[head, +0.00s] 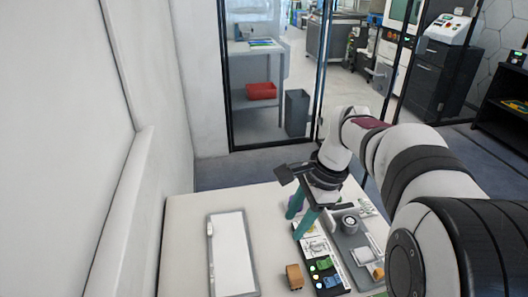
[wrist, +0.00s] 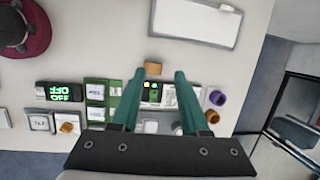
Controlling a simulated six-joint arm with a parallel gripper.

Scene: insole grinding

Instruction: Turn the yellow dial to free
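A small yellow-orange dial (wrist: 67,127) shows at the left in the wrist view, on a light square plate among the devices. In the head view, a yellow-orange knob (head: 378,273), likely the same dial, is at the table's front right, partly near my arm. Its markings are too small to read. My gripper (head: 296,227) hangs above the devices with its two teal fingers apart and nothing between them. In the wrist view my gripper (wrist: 160,76) is also open, well to the right of the dial.
An orange-brown block (head: 294,276) stands left of the control panel (head: 326,281) with its coloured buttons. A green-lit display (wrist: 59,92) reads OFF. A white tray (head: 233,252) lies at left. A purple cylinder (wrist: 218,97) stands right of the fingers.

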